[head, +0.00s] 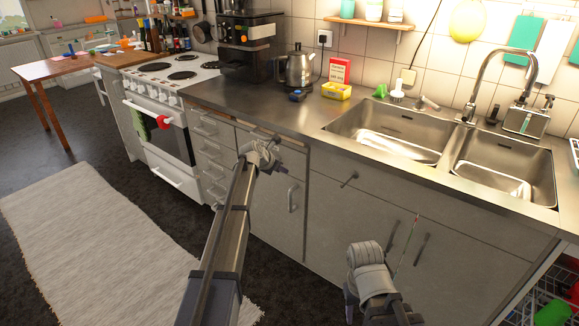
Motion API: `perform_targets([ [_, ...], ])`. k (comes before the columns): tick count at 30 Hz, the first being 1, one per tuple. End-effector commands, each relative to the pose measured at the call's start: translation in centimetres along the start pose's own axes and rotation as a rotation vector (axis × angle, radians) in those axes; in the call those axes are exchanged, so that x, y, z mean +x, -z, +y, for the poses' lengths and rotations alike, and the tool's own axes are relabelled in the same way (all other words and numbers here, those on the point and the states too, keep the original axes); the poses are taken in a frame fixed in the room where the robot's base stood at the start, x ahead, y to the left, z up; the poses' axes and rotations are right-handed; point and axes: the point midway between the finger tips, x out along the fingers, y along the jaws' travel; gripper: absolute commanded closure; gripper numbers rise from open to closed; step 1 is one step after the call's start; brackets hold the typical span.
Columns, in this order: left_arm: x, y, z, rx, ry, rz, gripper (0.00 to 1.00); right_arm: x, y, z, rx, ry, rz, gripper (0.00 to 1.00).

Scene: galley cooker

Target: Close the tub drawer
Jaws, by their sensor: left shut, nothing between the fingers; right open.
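A drawer front (291,160) sits high in the grey base unit, just under the worktop edge. A dark gap shows along its top, so it seems slightly out, but I cannot tell how far. I cannot tell for sure that it is the tub drawer, and no tub is visible. My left gripper (262,150) is shut and empty, at this drawer front and covering part of it. I cannot tell whether it touches. My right gripper (366,255) is open and empty, low in front of the sink cupboard doors (388,225), well right of the drawer.
A column of drawers (212,150) and the white cooker (165,120) stand to the left. The worktop holds a kettle (297,70) and a coffee machine (250,45). A double sink (390,135) is at the right. A pale rug (95,235) lies on the floor; the aisle is clear.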

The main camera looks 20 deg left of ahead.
Motion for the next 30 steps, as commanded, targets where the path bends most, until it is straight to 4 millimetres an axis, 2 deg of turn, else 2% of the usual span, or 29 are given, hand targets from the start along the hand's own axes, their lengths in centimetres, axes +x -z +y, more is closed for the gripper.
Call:
perform_targets([
  [1,-2.0,-0.5,0.0,-0.002,-0.002,0.0,1.0,-1.8,-0.1,0.2,0.0,0.0,0.0,0.5],
  [3,-3.4,-0.5,0.0,-0.002,-0.002,0.001,1.0,-2.7,-0.1,0.2,0.0,0.0,0.0,0.5],
  [12,-7.3,-0.3,0.0,-0.002,-0.001,0.001,1.0,-5.3,-0.3,0.5,0.0,0.0,0.0,0.5],
  [18,-8.0,-0.2,0.1,-0.001,0.0,0.0,1.0,-5.8,-0.3,0.5,0.0,0.0,0.0,0.5],
  [26,-8.0,-0.1,-0.1,0.005,0.001,0.002,1.0,-5.7,-0.3,0.5,0.0,0.0,0.0,0.5],
  [29,-8.0,0.4,-1.9,0.083,0.016,0.022,1.0,-5.7,-0.3,0.5,0.0,0.0,0.0,0.5],
  [30,-8.1,0.8,-3.4,0.15,0.031,0.04,1.0,-5.7,-0.3,0.5,0.0,0.0,0.0,0.5],
])
